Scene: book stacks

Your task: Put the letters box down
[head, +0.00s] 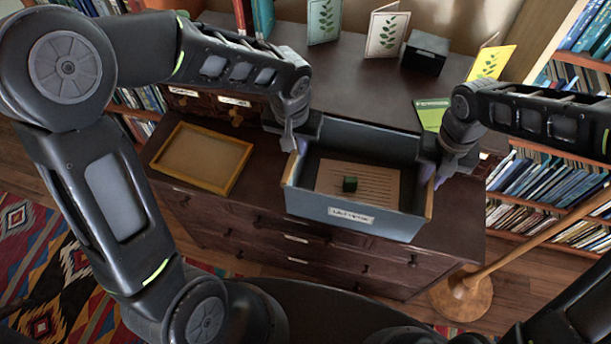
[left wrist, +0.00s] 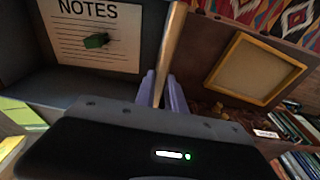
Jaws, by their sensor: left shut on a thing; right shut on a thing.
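The letters box (head: 335,214) is an open blue-grey box with a pale label on its front wall and wooden side rims. It is over the front part of the dark wooden cabinet top; I cannot tell whether it touches it. Inside lie a lined sheet (head: 378,187) headed "NOTES" in the left wrist view (left wrist: 85,35) and a small green block (head: 350,184). My left gripper (head: 291,152) is shut on the box's left wall, with its fingers on both sides of the wooden rim in the left wrist view (left wrist: 163,92). My right gripper (head: 440,178) is shut on the right wall.
A shallow wooden tray (head: 160,165) lies on the cabinet (head: 262,178) left of the box. Upright cards (head: 386,32), a black box (head: 425,52) and a green booklet (head: 428,113) are behind. A lamp stand (head: 465,293) and bookshelves are at right.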

